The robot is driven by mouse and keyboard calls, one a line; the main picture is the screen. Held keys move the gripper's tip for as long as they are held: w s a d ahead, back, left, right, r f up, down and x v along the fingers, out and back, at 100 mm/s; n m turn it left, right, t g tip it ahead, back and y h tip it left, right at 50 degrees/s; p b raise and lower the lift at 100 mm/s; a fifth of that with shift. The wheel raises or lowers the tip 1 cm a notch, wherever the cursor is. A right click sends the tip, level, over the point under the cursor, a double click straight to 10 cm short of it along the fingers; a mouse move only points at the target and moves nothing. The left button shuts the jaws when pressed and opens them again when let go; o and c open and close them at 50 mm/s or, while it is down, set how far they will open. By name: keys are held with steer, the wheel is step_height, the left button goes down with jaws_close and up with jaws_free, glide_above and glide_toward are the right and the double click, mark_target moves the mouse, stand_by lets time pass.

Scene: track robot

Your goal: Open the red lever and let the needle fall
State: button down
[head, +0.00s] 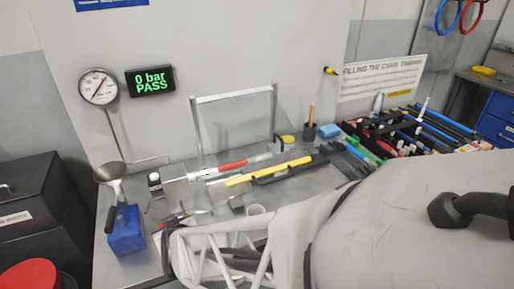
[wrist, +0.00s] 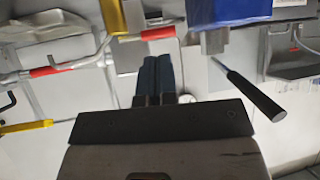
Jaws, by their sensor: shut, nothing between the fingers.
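A round white gauge (head: 98,87) with a thin needle is on the back wall at left in the head view. The needle tilts up to the right. A red grip (head: 233,165), which looks like the red lever, lies near level over the bench beside a metal block. Red sleeves on metal rods show in the wrist view, one at upper left (wrist: 48,71) and one just beyond the fingertips (wrist: 152,33); I cannot tell which is the lever. My gripper (wrist: 159,62) is shut and empty, its fingers together. In the head view I cannot make it out clearly.
A yellow bar (head: 267,171) lies mid-bench. A black-handled tool (wrist: 254,93) is right of my fingers in the wrist view.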

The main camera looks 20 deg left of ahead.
steer(key=shift+x, duration=2.45)
steer(key=shift+a+f, duration=0.1)
steer(key=shift+a, duration=0.1)
steer(key=shift+w+a, duration=0.35)
steer(key=shift+a, duration=0.3)
steer(key=shift+a+f, duration=0.1)
steer(key=shift+d, duration=0.2)
steer(key=shift+d+f, duration=0.1)
steer(key=shift+d, duration=0.55)
steer(key=shift+s+d, duration=0.1)
steer(key=shift+s, duration=0.05)
